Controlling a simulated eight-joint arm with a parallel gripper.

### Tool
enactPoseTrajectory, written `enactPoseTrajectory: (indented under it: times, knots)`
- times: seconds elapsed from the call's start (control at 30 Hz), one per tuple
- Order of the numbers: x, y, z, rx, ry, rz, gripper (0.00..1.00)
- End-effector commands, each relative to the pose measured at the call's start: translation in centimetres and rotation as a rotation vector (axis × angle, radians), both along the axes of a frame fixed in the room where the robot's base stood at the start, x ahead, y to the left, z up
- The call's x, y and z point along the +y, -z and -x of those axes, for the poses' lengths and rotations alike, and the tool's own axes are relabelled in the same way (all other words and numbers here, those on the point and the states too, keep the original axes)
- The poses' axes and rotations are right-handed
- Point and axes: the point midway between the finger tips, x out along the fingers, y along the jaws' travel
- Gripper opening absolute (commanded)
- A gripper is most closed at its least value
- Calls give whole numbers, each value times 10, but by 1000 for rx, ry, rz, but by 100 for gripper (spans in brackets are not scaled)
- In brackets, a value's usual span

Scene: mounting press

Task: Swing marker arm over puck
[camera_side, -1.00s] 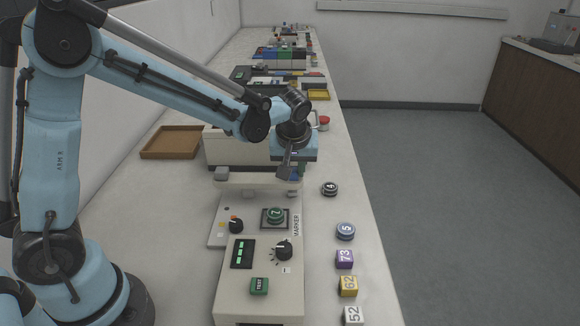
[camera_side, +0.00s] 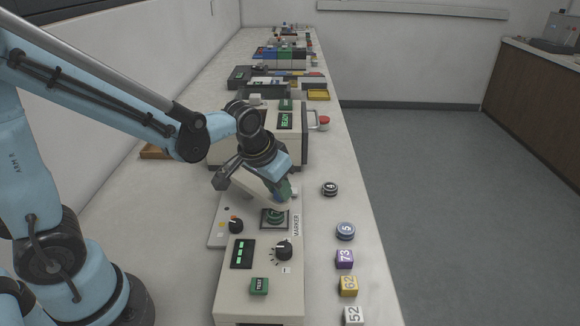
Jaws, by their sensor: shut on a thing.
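The green puck (camera_side: 274,217) sits on a dark square pad on the marker station; its top is partly covered from behind. The pale marker arm (camera_side: 243,184) slants from the back left toward the puck, partly hidden by my gripper. My gripper (camera_side: 281,192) is shut at the free end of the marker arm, where a small green and blue part shows between the fingers. That end is just behind and over the puck's far edge in this view; the exact gap cannot be told.
A press with a READY display (camera_side: 286,121) stands behind.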

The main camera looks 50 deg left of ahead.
Motion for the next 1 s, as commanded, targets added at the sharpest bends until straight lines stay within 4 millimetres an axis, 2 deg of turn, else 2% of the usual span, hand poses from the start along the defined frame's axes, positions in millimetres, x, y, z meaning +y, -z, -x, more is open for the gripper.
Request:
enactPoseTrajectory:
  times: [0.33, 0.87, 0.9, 1.0]
  knots:
    - [1, 0, 16, 1, 142, 2, 0]
    - [2, 0, 20, 4, 173, -1, 0]
    - [2, 0, 20, 4, 173, -1, 25]
    - [2, 0, 19, 3, 172, -1, 40]
